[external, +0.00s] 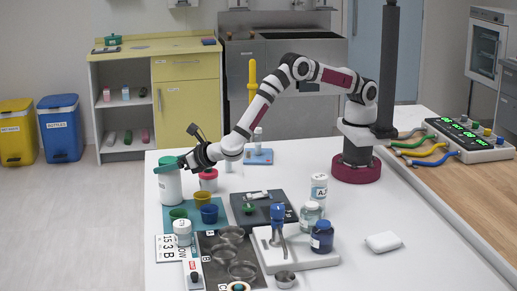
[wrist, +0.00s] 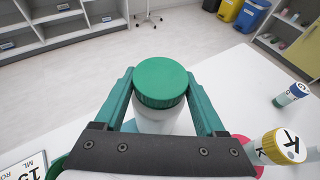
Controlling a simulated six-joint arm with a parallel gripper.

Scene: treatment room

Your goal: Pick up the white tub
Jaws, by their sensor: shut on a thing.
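The white tub (external: 170,187) with a green lid (wrist: 160,80) is upright near the table's far left corner. My gripper (wrist: 160,76) has its teal fingers on either side of the tub, just below the lid, and is shut on it. In the external view my gripper (external: 172,163) reaches the tub's top from the right. I cannot tell whether the tub's base touches the table. Its lower part is hidden in the wrist view.
A red-and-white pot (external: 208,180) stands right of the tub. Yellow (external: 202,199), blue (external: 209,214) and green cups are in front on a teal mat. A smaller white jar (external: 182,229) stands nearer the camera. The table's left edge is close to the tub.

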